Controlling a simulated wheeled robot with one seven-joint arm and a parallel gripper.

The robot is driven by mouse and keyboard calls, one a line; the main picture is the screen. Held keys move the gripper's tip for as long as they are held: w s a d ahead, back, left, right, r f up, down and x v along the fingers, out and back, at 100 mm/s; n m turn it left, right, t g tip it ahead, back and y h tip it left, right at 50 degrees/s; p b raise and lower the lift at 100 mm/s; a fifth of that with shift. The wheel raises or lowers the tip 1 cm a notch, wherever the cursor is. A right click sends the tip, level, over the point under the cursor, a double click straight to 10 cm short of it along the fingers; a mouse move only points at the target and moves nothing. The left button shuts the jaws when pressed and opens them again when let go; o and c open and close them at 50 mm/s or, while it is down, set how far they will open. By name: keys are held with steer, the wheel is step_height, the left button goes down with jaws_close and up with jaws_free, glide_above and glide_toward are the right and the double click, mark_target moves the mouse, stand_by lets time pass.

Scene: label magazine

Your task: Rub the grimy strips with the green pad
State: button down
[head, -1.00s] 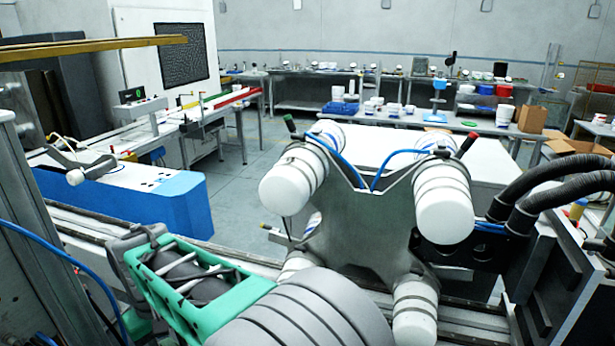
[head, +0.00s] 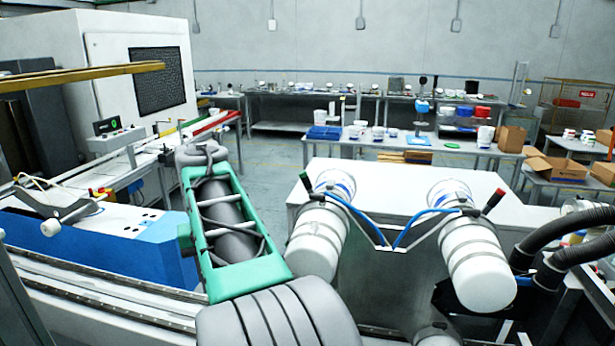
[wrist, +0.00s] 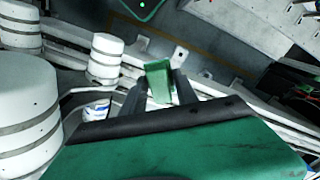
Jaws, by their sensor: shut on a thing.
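The green pad (wrist: 159,80) is a small block between the two dark fingers of my gripper (wrist: 161,90) in the wrist view. The gripper is shut on it, and the pad's far end points at pale rails below. In the head view my arm's green-framed part stands left of centre; the pad and fingertips cannot be made out there. I cannot pick out the grimy strips for certain in either view, and I see no contact between the pad and any surface.
White banded cylinders (head: 475,262) on a metal frame stand right of my arm; one also shows in the wrist view (wrist: 106,58). A blue-fronted machine (head: 105,250) lies left. Black hoses (head: 545,225) curve at right. A long rail (head: 100,282) crosses below.

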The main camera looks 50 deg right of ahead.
steer(key=s+d+r+m+p, duration=0.3)
steer(key=s+d+r, duration=0.3)
steer(key=r, duration=0.4)
step_height(320, 180, up, 10)
steer(key=m+p, duration=0.3)
glide_above(311, 239)
steer(key=shift+f, duration=3.05)
steer(key=shift+f+b, duration=1.1)
steer(key=shift+f, duration=0.05)
